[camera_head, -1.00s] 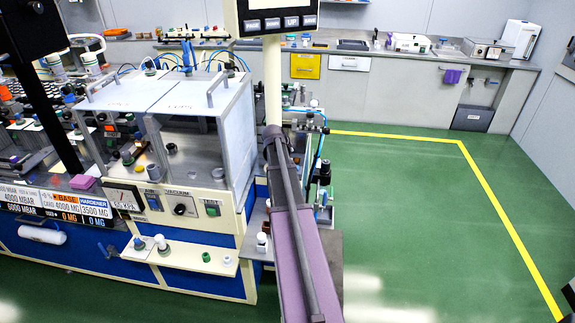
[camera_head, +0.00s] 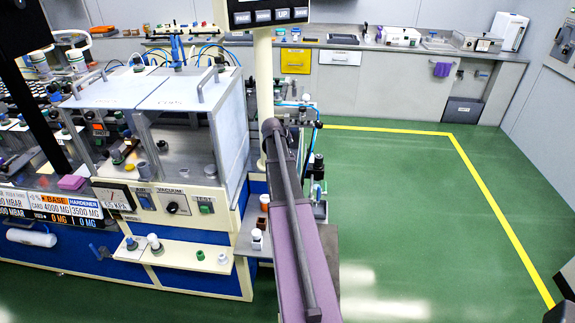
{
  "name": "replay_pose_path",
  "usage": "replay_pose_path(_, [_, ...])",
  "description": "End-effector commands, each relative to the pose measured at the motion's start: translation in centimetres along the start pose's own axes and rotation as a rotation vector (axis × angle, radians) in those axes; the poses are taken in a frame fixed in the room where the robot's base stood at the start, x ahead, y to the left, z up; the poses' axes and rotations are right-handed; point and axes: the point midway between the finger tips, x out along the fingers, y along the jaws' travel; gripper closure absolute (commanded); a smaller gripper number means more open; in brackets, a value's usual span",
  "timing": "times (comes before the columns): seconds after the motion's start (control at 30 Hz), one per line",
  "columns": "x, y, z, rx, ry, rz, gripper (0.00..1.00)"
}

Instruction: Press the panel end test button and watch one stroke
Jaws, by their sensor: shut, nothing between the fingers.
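The machine's front panel (camera_head: 228,219) carries a small green button (camera_head: 205,207) at its right end, with lettering too small to read surely. Left of it are a dark round knob (camera_head: 172,208) under the word VACUUM and a blue switch (camera_head: 145,201). Above the panel stands a clear-walled chamber (camera_head: 183,145) with small parts inside. My purple arm link rises through the picture right of the panel. My gripper is not in view, so its place relative to the button cannot be seen.
A cream shelf (camera_head: 185,254) with small knobs and caps juts out below the panel. A grey side table (camera_head: 328,262) stands beside the machine, partly behind my arm. Green floor (camera_head: 400,220) inside a yellow line is clear at the right. A counter (camera_head: 400,50) runs along the back wall.

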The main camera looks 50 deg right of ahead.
Motion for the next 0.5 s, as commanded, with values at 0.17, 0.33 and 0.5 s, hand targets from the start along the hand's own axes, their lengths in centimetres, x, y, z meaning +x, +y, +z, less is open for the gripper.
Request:
replay_pose_path(0.17, [1.2,-0.9,0.9,0.0,0.0,0.0,1.0])
replay_pose_path(0.33, [2.2,-1.7,1.6,-0.001,0.0,0.0,1.0])
replay_pose_path(0.5, [3.2,-2.5,2.3,-0.001,0.001,-0.001,1.0])
